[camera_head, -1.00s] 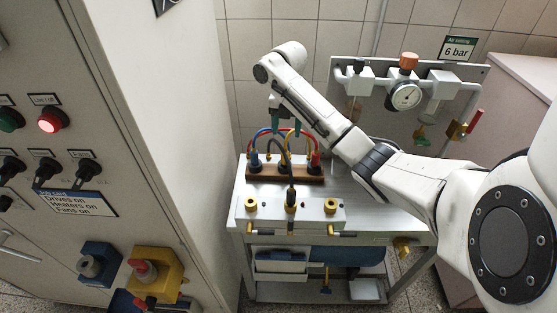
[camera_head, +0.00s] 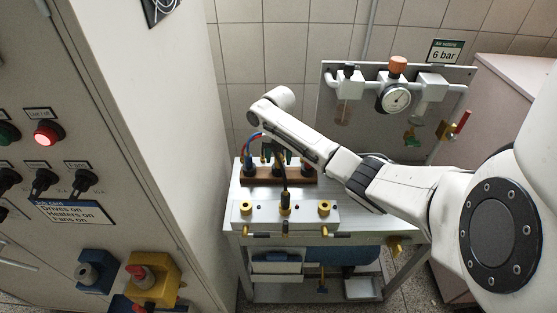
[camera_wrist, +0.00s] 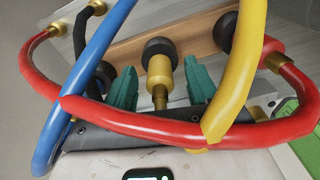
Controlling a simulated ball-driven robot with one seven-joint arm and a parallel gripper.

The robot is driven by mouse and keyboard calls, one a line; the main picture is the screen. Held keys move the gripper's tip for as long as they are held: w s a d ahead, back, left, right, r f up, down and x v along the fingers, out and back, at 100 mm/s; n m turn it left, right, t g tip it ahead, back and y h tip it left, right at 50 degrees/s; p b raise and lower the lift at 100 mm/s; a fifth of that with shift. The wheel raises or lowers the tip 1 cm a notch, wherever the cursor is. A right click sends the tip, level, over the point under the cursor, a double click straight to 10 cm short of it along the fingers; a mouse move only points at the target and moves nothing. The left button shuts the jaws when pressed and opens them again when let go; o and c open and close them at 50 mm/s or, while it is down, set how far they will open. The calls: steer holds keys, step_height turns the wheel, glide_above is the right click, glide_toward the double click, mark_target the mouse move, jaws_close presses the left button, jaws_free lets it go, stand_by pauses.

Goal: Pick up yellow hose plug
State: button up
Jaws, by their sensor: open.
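My gripper (camera_wrist: 162,78) is open, its two teal fingers on either side of a brass plug (camera_wrist: 159,72) with a black collar. No grip on it shows. The yellow hose (camera_wrist: 243,62) crosses the right of the wrist view, in front of the right finger's side. I cannot tell whether the plug between the fingers ends this hose. In the head view my arm reaches down to the brown wooden rack (camera_head: 305,180) on the bench, and it hides much of the fingers and plugs.
A red hose (camera_wrist: 130,120) loops across the wrist view in front of the fingers. A blue hose (camera_wrist: 85,70) crosses at left, and a black one (camera_wrist: 80,35) stands behind it. A white block with brass fittings (camera_head: 265,215) stands in front of the rack. A gauge panel (camera_head: 397,98) is behind.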

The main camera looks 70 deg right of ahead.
jaws_close()
stand_by(0.5)
